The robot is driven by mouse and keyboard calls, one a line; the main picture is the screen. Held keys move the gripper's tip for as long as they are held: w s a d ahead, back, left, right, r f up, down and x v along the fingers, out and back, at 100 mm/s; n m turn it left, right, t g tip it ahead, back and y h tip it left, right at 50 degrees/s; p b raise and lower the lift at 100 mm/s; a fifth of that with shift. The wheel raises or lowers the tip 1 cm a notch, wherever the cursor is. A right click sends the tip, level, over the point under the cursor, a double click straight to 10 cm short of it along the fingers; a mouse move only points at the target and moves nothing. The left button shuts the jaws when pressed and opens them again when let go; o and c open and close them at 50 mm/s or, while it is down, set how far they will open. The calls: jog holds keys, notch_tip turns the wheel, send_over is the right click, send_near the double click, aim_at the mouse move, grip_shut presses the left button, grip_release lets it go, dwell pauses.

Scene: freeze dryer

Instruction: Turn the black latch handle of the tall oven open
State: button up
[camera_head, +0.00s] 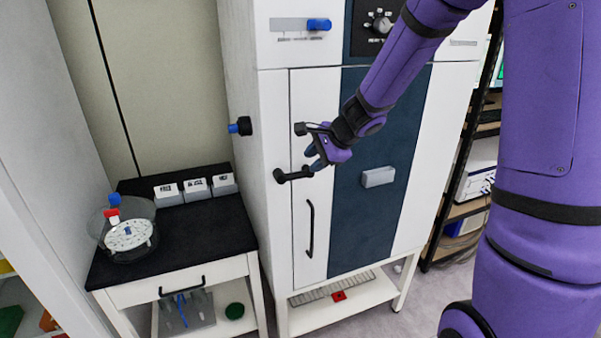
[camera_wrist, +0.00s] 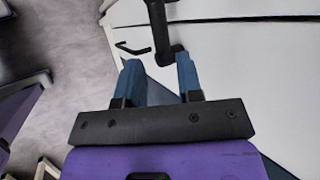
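The tall oven (camera_head: 305,215) is white with a dark blue door panel. Its black latch handle (camera_head: 293,175) sticks out at the door's left edge, lying roughly level in the head view. In the wrist view the latch handle (camera_wrist: 160,28) comes down from the top edge, its lower end just beyond my fingertips. My gripper (camera_head: 312,158) is close above the latch handle. In the wrist view my gripper (camera_wrist: 158,66) has its two blue fingers apart with nothing held between them. The handle's end is nearer the right finger; I cannot tell whether they touch.
A black vertical pull handle (camera_head: 310,228) is below the latch, and a grey block (camera_head: 378,177) is on the blue panel. A black-topped side table (camera_head: 190,235) at left holds a round clear container (camera_head: 128,238) and several small boxes. A shelf rack (camera_head: 465,190) stands right.

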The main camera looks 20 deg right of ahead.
aim_at(299, 173)
jog(key=shift+x, duration=3.4)
grip_shut()
